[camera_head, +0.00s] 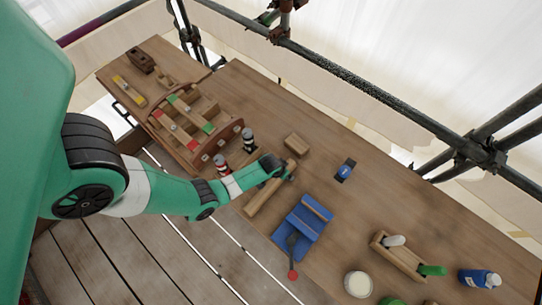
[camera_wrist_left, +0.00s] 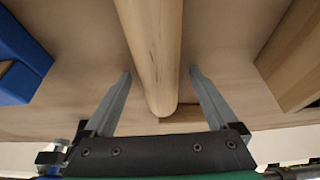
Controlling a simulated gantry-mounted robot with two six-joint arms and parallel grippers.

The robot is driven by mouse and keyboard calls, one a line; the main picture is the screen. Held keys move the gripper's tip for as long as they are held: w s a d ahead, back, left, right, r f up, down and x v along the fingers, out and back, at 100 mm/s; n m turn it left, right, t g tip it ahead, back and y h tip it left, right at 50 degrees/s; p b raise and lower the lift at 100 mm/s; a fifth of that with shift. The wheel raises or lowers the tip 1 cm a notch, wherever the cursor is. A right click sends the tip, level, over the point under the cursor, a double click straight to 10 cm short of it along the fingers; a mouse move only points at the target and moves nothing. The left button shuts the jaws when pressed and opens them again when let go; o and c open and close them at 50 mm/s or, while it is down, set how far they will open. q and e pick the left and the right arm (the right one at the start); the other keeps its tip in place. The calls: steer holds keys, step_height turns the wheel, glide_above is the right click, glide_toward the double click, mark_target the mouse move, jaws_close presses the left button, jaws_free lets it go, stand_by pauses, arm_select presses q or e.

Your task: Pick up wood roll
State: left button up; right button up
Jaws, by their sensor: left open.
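The wood roll (camera_head: 262,199) is a pale round rod lying on the wooden bench, left of a blue fixture (camera_head: 288,232). My left gripper (camera_head: 286,171) is over its far end. In the left wrist view the roll (camera_wrist_left: 153,45) comes down from the top edge and its rounded end lies between the two fingers. My left gripper (camera_wrist_left: 160,73) is open, with a gap visible on each side of the roll. My right gripper is not in view.
A wood block (camera_head: 297,144) and a small blue object (camera_head: 346,169) lie beyond the gripper. Red-and-white (camera_head: 221,164) and black-and-white (camera_head: 248,139) cylinders stand by a wooden organizer (camera_head: 166,136). The bench's right side holds a wooden holder (camera_head: 397,258), a white cup (camera_head: 358,284) and a blue bottle (camera_head: 478,278).

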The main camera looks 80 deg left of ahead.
arm_select(q)
steer(key=shift+r, duration=0.1)
steer(key=shift+c, duration=0.3)
jaws_close()
steer(key=shift+r, duration=0.1)
steer(key=r+p, duration=0.4)
steer(key=shift+s+d+r+p, duration=0.1)
steer(key=shift+s+r+p, duration=0.1)
steer(key=shift+p, duration=0.1)
steer(key=s+d+r+p, duration=0.2)
steer(key=s+r+p, duration=0.2)
steer(key=s, duration=0.2)
steer(key=s+d+r+p, duration=0.2)
steer(key=s+r+p, duration=0.2)
steer(key=s, duration=0.2)
steer(key=shift+s+d+r, duration=0.2)
steer(key=shift+s+d, duration=0.15)
steer(key=shift+d, duration=0.05)
